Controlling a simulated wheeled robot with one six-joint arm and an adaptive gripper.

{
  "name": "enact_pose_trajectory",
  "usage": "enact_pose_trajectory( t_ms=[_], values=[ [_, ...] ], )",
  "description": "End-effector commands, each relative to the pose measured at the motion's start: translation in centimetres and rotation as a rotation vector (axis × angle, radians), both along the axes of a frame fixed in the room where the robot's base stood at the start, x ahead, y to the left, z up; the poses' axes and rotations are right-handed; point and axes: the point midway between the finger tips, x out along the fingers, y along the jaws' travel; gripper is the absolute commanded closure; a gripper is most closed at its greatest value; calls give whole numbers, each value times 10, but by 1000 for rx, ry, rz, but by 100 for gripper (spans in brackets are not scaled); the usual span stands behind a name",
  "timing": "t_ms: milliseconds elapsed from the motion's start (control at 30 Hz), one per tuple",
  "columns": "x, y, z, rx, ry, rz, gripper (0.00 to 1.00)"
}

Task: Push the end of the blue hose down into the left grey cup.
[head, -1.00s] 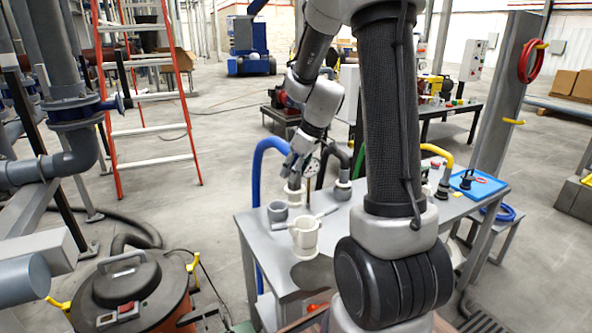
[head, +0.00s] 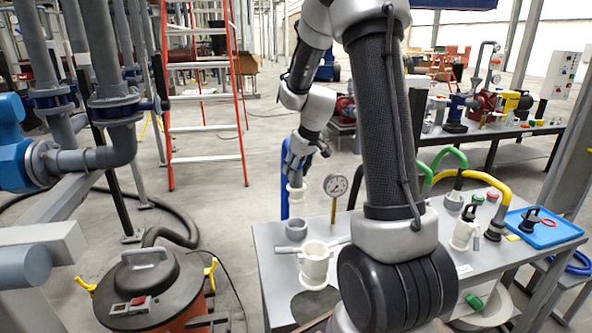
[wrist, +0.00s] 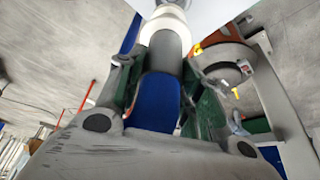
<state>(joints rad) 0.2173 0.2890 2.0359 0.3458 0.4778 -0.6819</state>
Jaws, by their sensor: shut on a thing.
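The blue hose (head: 284,195) rises behind the table's left back edge to my gripper (head: 297,172). In the wrist view my gripper (wrist: 160,95) is shut on the blue hose (wrist: 160,102), with a finger on each side.
A pressure gauge (head: 336,186) on a brass stem stands right of the hose end. A yellow hose (head: 490,185) and blue tray (head: 543,228) are farther right.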

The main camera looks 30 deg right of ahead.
Motion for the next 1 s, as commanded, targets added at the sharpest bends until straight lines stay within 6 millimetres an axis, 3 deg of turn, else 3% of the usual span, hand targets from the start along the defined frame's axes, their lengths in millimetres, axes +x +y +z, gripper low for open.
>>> enact_pose_trajectory(
  t_ms=[500, 1000],
  values=[
    [0, 0, -57, 1, 1, -4, 97],
    [0, 0, -65, 0, -1, -2, 97]
  ],
)
